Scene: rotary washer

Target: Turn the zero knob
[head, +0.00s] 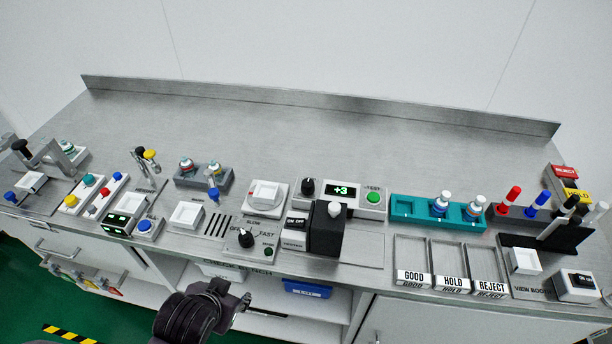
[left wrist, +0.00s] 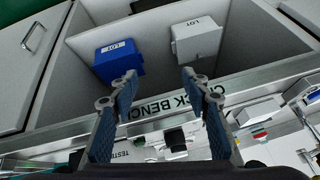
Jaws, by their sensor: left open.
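A white tester box (head: 359,197) in the middle of the bench has a display reading +3. A black knob (head: 308,186) stands at the left end of this box, and it looks like the zero knob, though its label is too small to read. A green button (head: 373,197) is at the right end. My left gripper (head: 222,296) is low in front of the bench's front edge, apart from the knob. In the left wrist view its two fingers (left wrist: 160,84) are spread with nothing between them. My right gripper is not in view.
A black block with a white knob (head: 334,208) stands in front of the tester. A teal rack (head: 404,207) is to the right. A blue bin (left wrist: 119,62) and white bin (left wrist: 196,40) sit below the bench top.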

